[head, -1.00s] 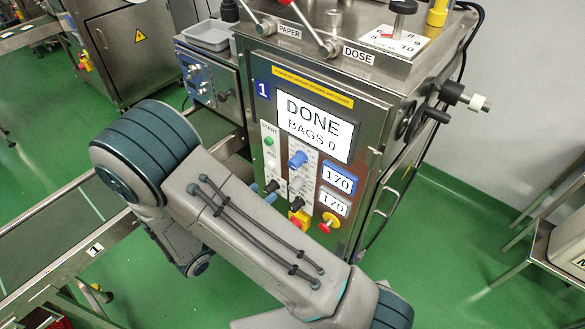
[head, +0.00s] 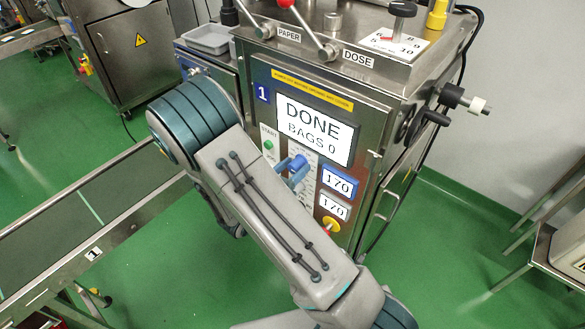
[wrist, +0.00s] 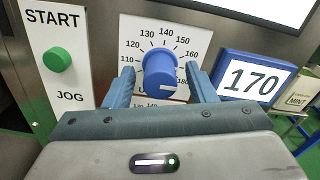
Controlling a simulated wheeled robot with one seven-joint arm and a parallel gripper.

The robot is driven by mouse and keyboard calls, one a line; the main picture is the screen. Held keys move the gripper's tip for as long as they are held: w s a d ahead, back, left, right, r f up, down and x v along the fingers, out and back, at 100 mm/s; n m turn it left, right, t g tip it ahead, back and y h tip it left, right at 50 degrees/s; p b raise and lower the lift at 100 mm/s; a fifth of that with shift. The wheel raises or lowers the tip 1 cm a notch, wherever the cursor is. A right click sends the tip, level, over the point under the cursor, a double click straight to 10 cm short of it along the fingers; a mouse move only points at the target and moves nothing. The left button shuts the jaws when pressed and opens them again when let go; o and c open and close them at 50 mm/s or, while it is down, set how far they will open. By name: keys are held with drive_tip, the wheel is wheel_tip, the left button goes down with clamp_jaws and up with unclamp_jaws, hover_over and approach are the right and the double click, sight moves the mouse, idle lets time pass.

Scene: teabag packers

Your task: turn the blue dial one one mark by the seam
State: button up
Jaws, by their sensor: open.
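The blue dial (head: 298,161) is on the machine's front panel. In the head view my gripper (head: 291,172) is at the dial, mostly hidden behind my arm. The blue-framed display (wrist: 252,80) beside it reads 170.
A green START button (wrist: 57,59) is left of the dial. A second scale is partly hidden below it. The main screen (head: 315,128) reads DONE, BAGS 0. A red-and-yellow stop button (head: 330,225) is lower on the panel. A conveyor (head: 80,215) runs at the left.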

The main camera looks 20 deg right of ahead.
drive_tip(key=c, duration=1)
drive_tip(key=n+p, duration=0.2)
drive_tip(key=p, duration=0.1)
drive_tip(key=shift+r, duration=0.2)
drive_tip(key=shift+f+n+p, duration=0.15)
drive_tip(key=shift+n+p, duration=1.65)
drive_tip(key=shift+n, duration=0.1)
drive_tip(key=shift+f, duration=0.1)
drive_tip(key=o, duration=1)
